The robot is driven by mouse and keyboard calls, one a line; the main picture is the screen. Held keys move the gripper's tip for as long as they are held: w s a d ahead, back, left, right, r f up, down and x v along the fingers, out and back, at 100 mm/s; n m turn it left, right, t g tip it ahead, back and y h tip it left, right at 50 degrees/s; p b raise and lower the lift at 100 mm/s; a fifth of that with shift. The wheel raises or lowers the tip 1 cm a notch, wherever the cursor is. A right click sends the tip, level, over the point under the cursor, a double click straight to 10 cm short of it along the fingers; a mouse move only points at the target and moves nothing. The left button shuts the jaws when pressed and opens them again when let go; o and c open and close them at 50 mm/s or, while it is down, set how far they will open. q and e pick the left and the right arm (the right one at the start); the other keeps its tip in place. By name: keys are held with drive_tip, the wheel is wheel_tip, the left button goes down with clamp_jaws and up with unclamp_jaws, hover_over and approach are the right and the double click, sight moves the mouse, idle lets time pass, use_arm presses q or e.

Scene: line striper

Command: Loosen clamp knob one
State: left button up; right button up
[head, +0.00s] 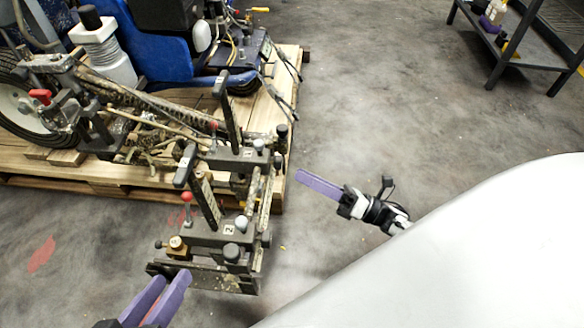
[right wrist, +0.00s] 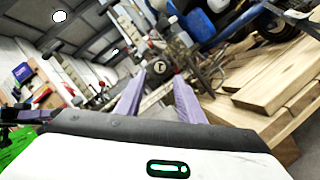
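The line striper (head: 130,100) sits on a wooden pallet. Its front clamp assembly (head: 215,235) carries numbered plates, upright levers and several knobs: a grey knob (head: 242,222), a dark grey knob (head: 231,251) and a brass-coloured knob (head: 176,243). I cannot tell which is clamp knob one. My left gripper (head: 168,296), with purple fingers apart, is empty just below the assembly at the bottom edge. My right gripper (head: 300,176) points left, right of the assembly and apart from it. In the right wrist view its two fingers (right wrist: 157,95) are apart, with a dark round knob (right wrist: 160,68) beyond them.
The pallet (head: 90,183) edge and the striper's frame border the clamps. A dark metal shelf (head: 520,50) stands at the upper right. A large white surface (head: 470,260) covers the lower right. The concrete floor (head: 380,90) between is clear.

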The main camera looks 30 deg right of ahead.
drive_tip(key=shift+v, duration=2.2)
